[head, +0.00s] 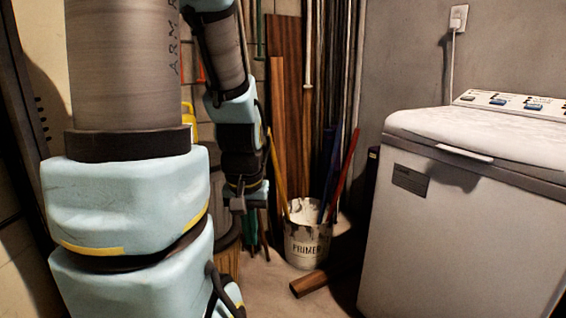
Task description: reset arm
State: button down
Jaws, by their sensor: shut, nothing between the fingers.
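My arm fills the left of the head view, with pale blue joints and grey-brown links. Its far part hangs down in front of the back corner. My gripper (239,205) is small and dark at the lower end of the arm, pointing down. It is shut and holds nothing. It hangs to the left of a white primer bucket (307,246) and looks apart from it. The near arm links hide much of the left side.
A white top-loading washer (460,215) stands at the right, with an outlet (458,18) above it. Wooden boards (284,95) and poles lean in the corner. Sticks stand in the bucket. A wood piece (309,284) lies on the floor, narrowing the free space before the washer.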

notch_tip(320, 180, up, 19)
jog(key=p, duration=1.6)
jog(key=shift+f, duration=0.15)
